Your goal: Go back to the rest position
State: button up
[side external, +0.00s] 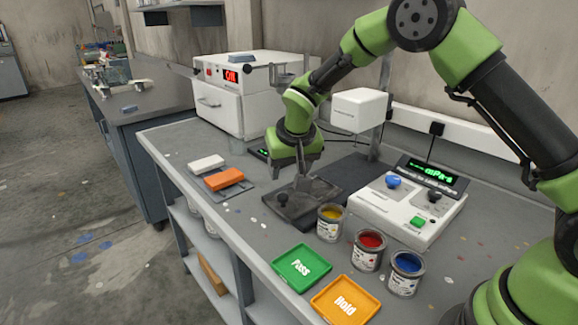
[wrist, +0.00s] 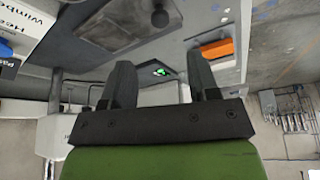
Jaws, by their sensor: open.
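My gripper (side external: 298,166) is green with dark fingers and hangs above the bench, over the far-left end of a dark plate with a black knob (side external: 292,206). In the wrist view my gripper (wrist: 160,82) shows two dark fingers spread apart with nothing between them. A small green-lit display (wrist: 160,72) shows beyond the gap. My arm is bent over the bench from the right.
The bench holds yellow (side external: 330,222), red (side external: 368,250) and blue (side external: 405,273) paint cans, a green Pass tray (side external: 302,285), an orange Hold tray (side external: 346,317), a white instrument (side external: 408,218), an oven-like box (side external: 222,111), and orange (side external: 224,179) and white (side external: 206,163) blocks.

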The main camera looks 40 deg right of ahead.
jog(key=s+r+t+y, duration=0.1)
jog(key=s+r, duration=1)
jog(key=r, duration=0.4)
jog(key=s+a+r+t+y, duration=0.1)
jog(key=s, duration=0.7)
jog(key=s+r+t+y, duration=0.1)
jog(key=s, duration=0.8)
jog(key=shift+s+a+r+n+y, duration=0.25)
jog(key=shift+s+a+n+y, duration=0.05)
jog(key=shift+a+y, duration=0.1)
